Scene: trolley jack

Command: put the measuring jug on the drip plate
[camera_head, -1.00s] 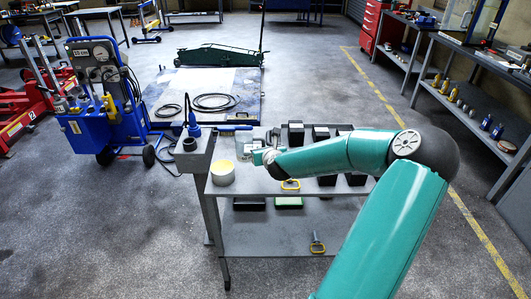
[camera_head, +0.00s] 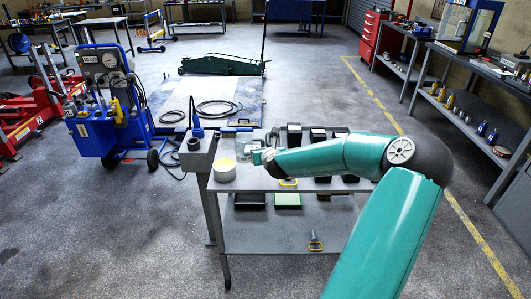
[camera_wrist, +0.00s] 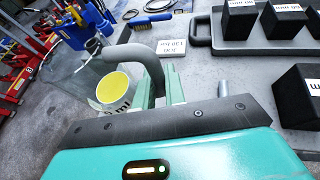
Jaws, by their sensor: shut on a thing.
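The measuring jug (camera_head: 243,148) is clear, with a thick grey handle (camera_wrist: 146,62). My gripper (camera_wrist: 160,90) is shut on this handle, and it also shows at the end of my arm in the head view (camera_head: 258,156). The jug is over the left part of the trolley top; whether its base touches the top is hard to tell. I cannot tell for sure which thing is the drip plate.
A grey box with a round socket (camera_head: 194,148) is at the trolley's left edge. Black blocks (camera_wrist: 240,20) stand on a tray to the right. A small white label plate (camera_wrist: 171,47) and a blue-handled brush (camera_wrist: 148,19) lie beyond the jug.

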